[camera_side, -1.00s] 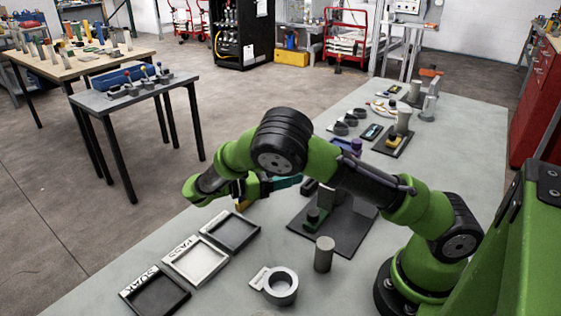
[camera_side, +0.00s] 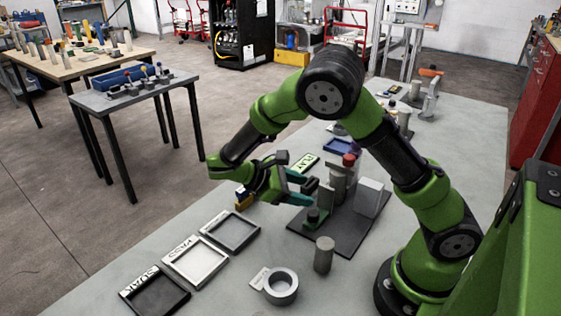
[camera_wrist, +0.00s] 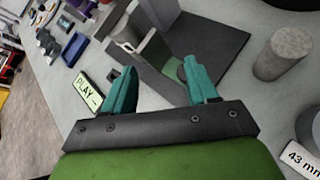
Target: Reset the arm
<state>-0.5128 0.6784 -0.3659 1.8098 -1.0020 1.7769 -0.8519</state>
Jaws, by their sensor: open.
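My gripper (camera_side: 300,187) is open, its two teal fingers spread apart and pointing right in the side view. It hovers beside a dark base plate (camera_side: 340,232) that carries grey upright blocks, a red-topped post (camera_side: 349,160) and a small green piece (camera_side: 313,217). In the wrist view my gripper (camera_wrist: 158,90) shows nothing held between its fingers. A grey block structure (camera_wrist: 150,50) lies just beyond the fingertips there. I cannot tell whether the fingers touch it.
Three labelled trays, black (camera_side: 155,305), white (camera_side: 170,270) and dark (camera_side: 208,233), line the bench's left edge. A grey cylinder (camera_side: 324,255) and a grey ring (camera_side: 281,288) stand in front of the plate. A PLAY label (camera_side: 304,163) lies behind my gripper.

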